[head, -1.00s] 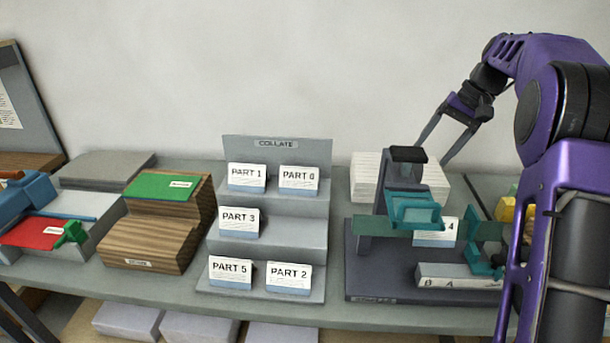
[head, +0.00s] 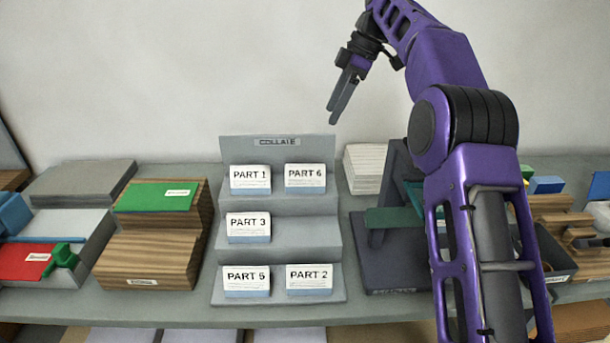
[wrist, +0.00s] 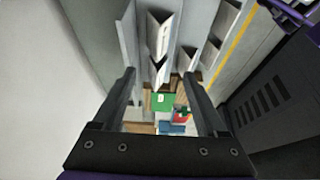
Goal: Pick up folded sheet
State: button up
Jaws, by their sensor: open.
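Several folded sheets stand like small tents on the grey stepped COLLATE rack (head: 325,240). PART 1 (head: 250,179) and PART 6 (head: 305,178) are on the top step. PART 3 (head: 248,227) is on the middle step, and PART 5 (head: 246,281) and PART 2 (head: 309,279) are on the bottom step. My gripper (head: 333,122) is open and empty, its tips at the rack's upper right corner in the head view. In the wrist view, folded sheets (wrist: 159,38) show end-on beyond my fingertips (wrist: 158,75). The PART 4 sheet is hidden behind my arm.
A white paper stack (head: 364,170) stands right of the rack. A dark stand with teal parts (head: 390,217) is partly hidden by my arm. A wooden stepped block (head: 150,262) with a green piece (head: 158,197) stands left. The rack's middle step is bare at its right.

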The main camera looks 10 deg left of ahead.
jog(key=b, duration=0.2)
send_over(305, 166)
jog(key=d, duration=0.2)
jog(key=f, duration=1)
jog(key=shift+w+d+f, duration=0.15)
jog(key=shift+d+f, duration=0.05)
jog(key=shift+f, duration=0.05)
jog(key=x, duration=0.5)
jog(key=shift+w+a, duration=0.15)
jog(key=shift+a+f, duration=0.15)
jog(key=shift+f, duration=0.2)
jog(key=shift+f, duration=0.2)
jog(key=shift+c, duration=0.3)
grip_shut()
